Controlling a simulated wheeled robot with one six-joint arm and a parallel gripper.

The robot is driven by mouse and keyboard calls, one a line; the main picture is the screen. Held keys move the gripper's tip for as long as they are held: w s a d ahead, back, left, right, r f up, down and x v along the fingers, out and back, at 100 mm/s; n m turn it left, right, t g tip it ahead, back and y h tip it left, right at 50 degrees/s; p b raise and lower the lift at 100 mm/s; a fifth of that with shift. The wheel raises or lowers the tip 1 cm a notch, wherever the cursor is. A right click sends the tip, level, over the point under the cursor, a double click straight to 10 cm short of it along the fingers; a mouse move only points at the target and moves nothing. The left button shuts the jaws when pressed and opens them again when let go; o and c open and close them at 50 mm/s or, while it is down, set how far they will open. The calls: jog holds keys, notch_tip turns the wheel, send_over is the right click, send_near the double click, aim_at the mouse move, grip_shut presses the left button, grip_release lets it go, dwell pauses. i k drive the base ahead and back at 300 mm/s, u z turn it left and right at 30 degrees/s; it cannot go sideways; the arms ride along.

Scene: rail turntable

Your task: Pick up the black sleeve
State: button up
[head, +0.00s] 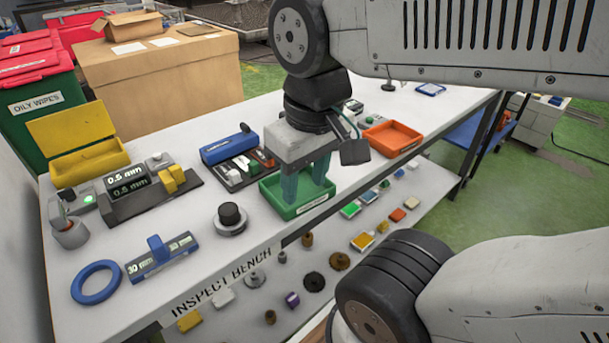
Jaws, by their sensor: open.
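A short black cylinder, which looks like the black sleeve (229,213), stands upright on a round grey base (231,230) on the white bench (190,290). My gripper (305,189) has teal fingers pointing down, spread apart. It is over the green tray (287,212), to the right of the black sleeve and apart from it. The fingers and the tray's near wall hide part of the tray floor. I see nothing between the fingers.
A blue ring (97,283) and a blue-handled 30 mm gauge (162,258) lie to the left. A gauge display (130,187), a blue case (230,144) and an orange tray (391,138) stand farther back. Several small parts lie on a lower shelf in front.

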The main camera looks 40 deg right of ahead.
aim_at(228, 213)
jog(key=z, duration=0.45)
jog(key=k, duration=0.7)
jog(key=z, duration=0.65)
